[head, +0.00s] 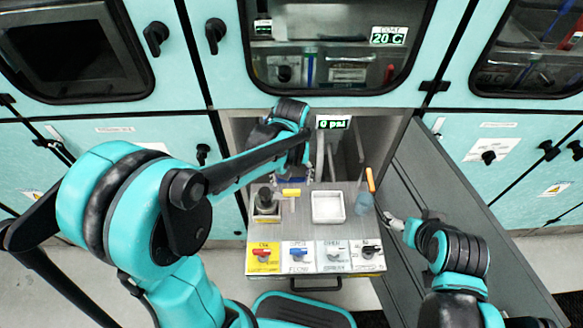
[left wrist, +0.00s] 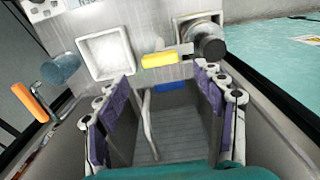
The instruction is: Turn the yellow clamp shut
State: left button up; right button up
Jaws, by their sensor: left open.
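The yellow clamp (head: 291,193) is a short yellow bar on the drawer's back part, just right of a dark round piece (head: 265,201) in a square holder. In the left wrist view the clamp (left wrist: 159,60) lies crosswise beyond the fingers, its right end joined to a pale strip near the dark piece (left wrist: 208,41). My left gripper (head: 290,174) is just behind the clamp; in the wrist view its purple-padded fingers (left wrist: 163,92) are spread and empty. A blue piece (left wrist: 170,85) shows between them. My right gripper (head: 394,222) is beside the drawer's right edge; its jaw state is unclear.
A white square tray (head: 328,220) sits right of the clamp. A bluish cup (head: 364,204) and an orange-handled tool (head: 370,180) are at the right edge. Several coloured valve handles line the drawer front (head: 316,283). A grey panel (head: 440,210) stands to the right.

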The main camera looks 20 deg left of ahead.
pick_arm(q)
notch_tip(320, 180, up, 6)
dwell(0.6)
jog(key=s+a+r+m+t, duration=0.1)
jog(key=s+a+t, duration=0.1)
jog(key=s, duration=0.3)
jog(key=s+a+r+m+t, duration=0.1)
jog(key=s+a+m+t, duration=0.1)
jog(key=s+t, duration=0.3)
jog(key=shift+s+a+r, duration=0.15)
jog(key=shift+a+r, duration=0.1)
jog(key=shift+a, duration=0.2)
dwell(0.5)
